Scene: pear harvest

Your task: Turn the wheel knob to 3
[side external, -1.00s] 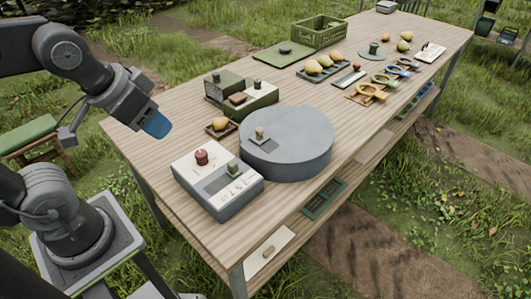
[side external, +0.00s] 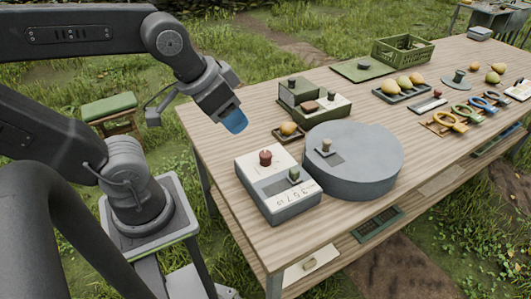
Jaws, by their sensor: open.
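A grey control box (side external: 262,206) stands near the table's left front. On its top are a dark red round knob (side external: 265,158), a small green block-like piece (side external: 294,174) and a white strip with printed numbers (side external: 296,198). The knob's setting is too small to read. A big grey round wheel (side external: 365,165) lies right beside the box, with a small tan knob (side external: 326,145) on a dark square on its top. The pictures do not settle which knob is the wheel knob. My gripper (side external: 235,122), with blue fingertips, is open and empty, above and left of the box, apart from everything.
A green and white station (side external: 315,102) and a small tray with a pear (side external: 289,133) stand behind the box and wheel. Farther right are a pear tray (side external: 404,90), a green crate (side external: 402,50) and coloured ring-handled tools (side external: 450,121). The air above the box is free.

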